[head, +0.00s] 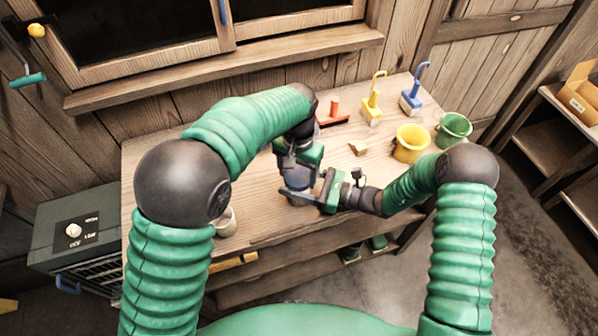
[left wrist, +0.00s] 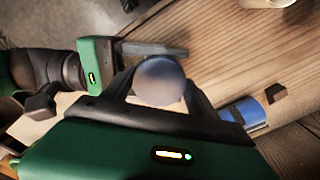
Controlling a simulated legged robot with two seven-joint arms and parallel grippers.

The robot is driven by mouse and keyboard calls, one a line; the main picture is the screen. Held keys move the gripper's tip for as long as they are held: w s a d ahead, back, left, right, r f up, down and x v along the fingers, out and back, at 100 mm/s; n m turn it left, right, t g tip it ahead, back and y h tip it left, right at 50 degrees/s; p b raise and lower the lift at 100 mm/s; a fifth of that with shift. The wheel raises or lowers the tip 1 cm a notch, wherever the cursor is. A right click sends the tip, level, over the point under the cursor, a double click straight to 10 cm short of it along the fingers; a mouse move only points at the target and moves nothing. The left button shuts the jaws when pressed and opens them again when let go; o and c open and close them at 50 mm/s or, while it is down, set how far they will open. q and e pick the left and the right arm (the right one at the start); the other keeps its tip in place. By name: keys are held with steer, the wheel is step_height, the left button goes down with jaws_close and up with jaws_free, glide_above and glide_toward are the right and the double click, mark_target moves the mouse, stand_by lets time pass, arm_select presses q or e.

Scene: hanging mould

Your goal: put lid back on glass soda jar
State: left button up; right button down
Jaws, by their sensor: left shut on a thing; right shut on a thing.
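The bluish glass jar (head: 296,178) stands on the wooden workbench, partly hidden by my grippers. My left gripper (head: 300,162) reaches down from above and is shut on a smooth, round grey-blue piece (left wrist: 160,80), which looks like the lid. It sits between the fingers in the left wrist view. My right gripper (head: 318,188) comes in from the right, low at the jar, and is shut on it. A right finger (left wrist: 155,49) shows close beside the round piece. I cannot tell whether the lid is seated on the jar.
A blue cylinder (left wrist: 243,113) and a small dark block (left wrist: 277,93) lie near the jar. A pale cup (head: 226,222) stands at the bench's front left.

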arm_select(q)
steer(key=shift+a+r, duration=0.15)
steer(key=shift+a, duration=0.05)
stand_by(0.8)
steer(key=shift+s+a+f, duration=0.1)
steer(key=shift+f, duration=0.7)
jaws_close()
steer(key=shift+w+d+r, duration=0.25)
steer(key=shift+r, duration=0.3)
stand_by(0.8)
steer(key=shift+s+a+f, duration=0.1)
steer(key=shift+s+f, duration=0.2)
steer(key=shift+f, duration=0.5)
stand_by(0.5)
steer(key=o, duration=1.6)
jaws_free()
steer(key=shift+w, duration=0.2)
steer(key=shift+r, duration=0.35)
